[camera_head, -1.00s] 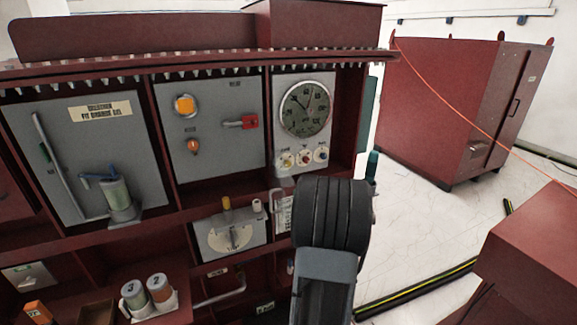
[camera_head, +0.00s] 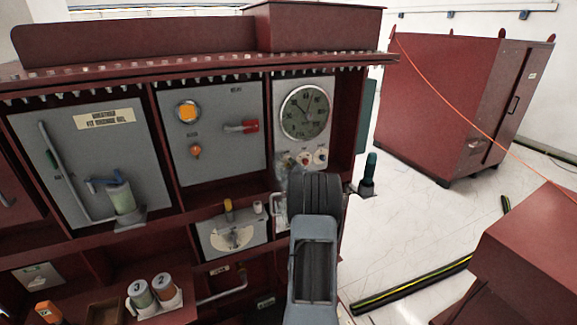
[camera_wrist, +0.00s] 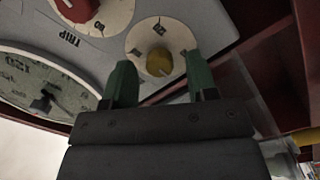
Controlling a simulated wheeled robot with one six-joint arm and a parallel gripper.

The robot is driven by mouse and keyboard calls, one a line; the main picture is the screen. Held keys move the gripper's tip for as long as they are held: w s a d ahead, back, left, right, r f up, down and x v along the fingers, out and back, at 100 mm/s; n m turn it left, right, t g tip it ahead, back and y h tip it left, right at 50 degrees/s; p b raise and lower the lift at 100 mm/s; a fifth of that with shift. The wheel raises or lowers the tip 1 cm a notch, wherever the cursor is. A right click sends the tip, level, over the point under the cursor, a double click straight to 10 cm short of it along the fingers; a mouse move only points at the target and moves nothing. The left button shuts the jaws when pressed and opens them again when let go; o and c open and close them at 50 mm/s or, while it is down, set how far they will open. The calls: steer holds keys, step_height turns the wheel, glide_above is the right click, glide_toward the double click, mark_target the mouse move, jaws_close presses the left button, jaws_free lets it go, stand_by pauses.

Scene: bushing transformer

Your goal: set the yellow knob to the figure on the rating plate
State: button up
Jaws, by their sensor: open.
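The yellow knob (camera_wrist: 159,61) sits on a round white dial with dark marks in the wrist view. In the head view it shows small, leftmost of three knobs (camera_head: 285,160) under the round gauge. My gripper (camera_wrist: 160,78) is open, its two green fingers on either side of the knob in the picture; I cannot tell whether they touch it. In the head view my wrist hides the fingers. A pale plate (camera_head: 277,205) below the knobs is mostly hidden behind my arm, and its text cannot be read.
A red knob (camera_wrist: 78,6) with a "TRIP" scale and the gauge (camera_wrist: 45,92) lie close by in the wrist view. A red-handled lever (camera_head: 250,126) is on the panel to the left. A dark green-handled part (camera_head: 370,168) stands at the right edge.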

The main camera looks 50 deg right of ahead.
steer(key=shift+w+d, duration=0.2)
steer(key=shift+w, duration=0.2)
steer(key=shift+c, duration=0.3)
steer(key=c, duration=0.9)
steer(key=shift+o, duration=0.2)
steer(key=shift+f, duration=0.1)
